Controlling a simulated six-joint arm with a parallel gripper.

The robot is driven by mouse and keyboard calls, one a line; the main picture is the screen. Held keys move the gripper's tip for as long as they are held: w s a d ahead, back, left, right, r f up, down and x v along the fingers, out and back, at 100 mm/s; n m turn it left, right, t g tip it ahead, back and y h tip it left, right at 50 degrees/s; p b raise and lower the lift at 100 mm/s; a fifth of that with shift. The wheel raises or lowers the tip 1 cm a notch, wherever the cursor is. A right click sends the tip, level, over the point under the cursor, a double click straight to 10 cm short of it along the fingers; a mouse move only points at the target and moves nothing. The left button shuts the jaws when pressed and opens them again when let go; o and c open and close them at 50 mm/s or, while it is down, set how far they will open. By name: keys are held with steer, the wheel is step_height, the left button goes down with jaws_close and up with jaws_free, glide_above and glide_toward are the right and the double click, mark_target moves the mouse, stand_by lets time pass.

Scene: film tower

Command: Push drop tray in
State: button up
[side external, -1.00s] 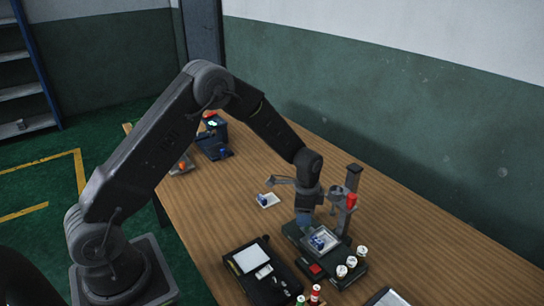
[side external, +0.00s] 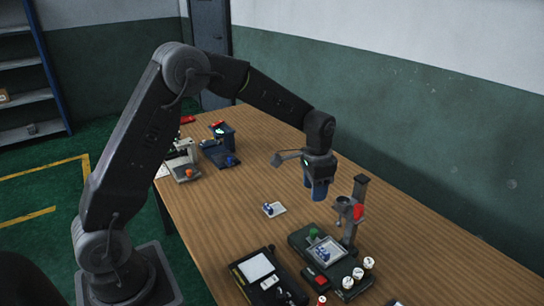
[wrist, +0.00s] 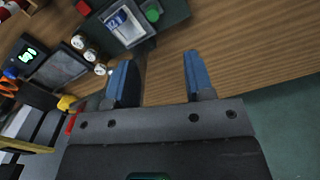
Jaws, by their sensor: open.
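A pale square tray (side external: 337,255), which looks like the drop tray, sits on the dark green base (side external: 300,240) of a small tower. A blue-and-white piece lies in it. Whether the tray is fully in, I cannot tell. It also shows in the wrist view (wrist: 140,38). A grey upright post (side external: 357,205) with a red part (side external: 359,213) rises behind it. A green knob (side external: 313,232) is next to the tray, and a red block (side external: 321,282) is at the base's front. My gripper (side external: 319,192) is open and empty, above and behind the base; its blue fingers (wrist: 157,62) are apart.
Several white-topped canisters (side external: 358,273) stand at the base's right. A black case (side external: 290,290) lies left of the base. A small white tray with a blue piece (side external: 274,209) lies on the bare wood. Other devices (side external: 217,150) stand at the table's far end.

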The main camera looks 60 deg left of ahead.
steer(key=n, duration=0.5)
glide_toward(309, 237)
steer(key=shift+n, duration=0.4)
steer(key=f, duration=0.5)
steer(key=shift+w+a+f, duration=0.2)
steer(key=shift+w+f, duration=0.05)
steer(key=shift+f, duration=0.15)
steer(key=a, duration=0.3)
steer(key=shift+f, duration=0.3)
step_height(309, 237, up, 14)
steer(key=s+d+r+m+t, duration=0.1)
steer(key=s+d+r+t, duration=0.2)
steer(key=s+r, duration=1)
steer(key=shift+s+r, duration=0.15)
steer(key=shift+r, duration=0.25)
steer(key=shift+d, duration=0.1)
